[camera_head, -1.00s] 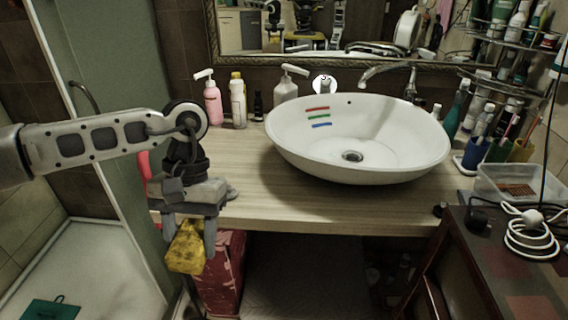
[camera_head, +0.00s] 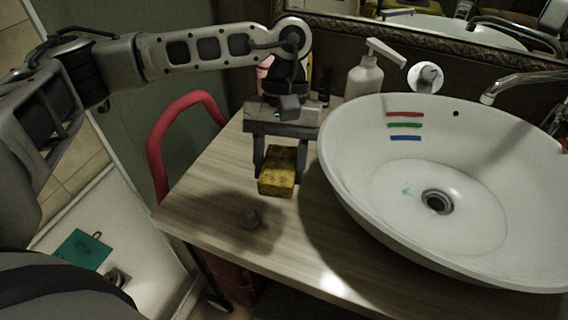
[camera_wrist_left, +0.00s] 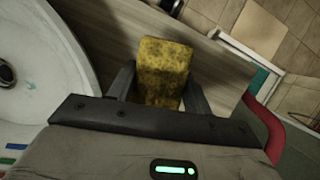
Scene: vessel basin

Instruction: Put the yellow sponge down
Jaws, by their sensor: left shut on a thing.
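The yellow sponge (camera_head: 277,172), with dark stains, is between the fingers of my left gripper (camera_head: 280,165). The gripper is shut on it and points down over the left part of the wooden counter (camera_head: 205,203), left of the basin. I cannot tell whether the sponge's underside touches the counter. In the left wrist view the sponge (camera_wrist_left: 162,72) sits between the two dark fingers (camera_wrist_left: 158,88), with the counter behind it. My right gripper is not in view.
The white basin (camera_head: 360,180) with red, green and blue stripes stands close to the right. A soap bottle (camera_head: 364,77) stands behind. A red curved bar (camera_head: 157,150) rises at the counter's left edge.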

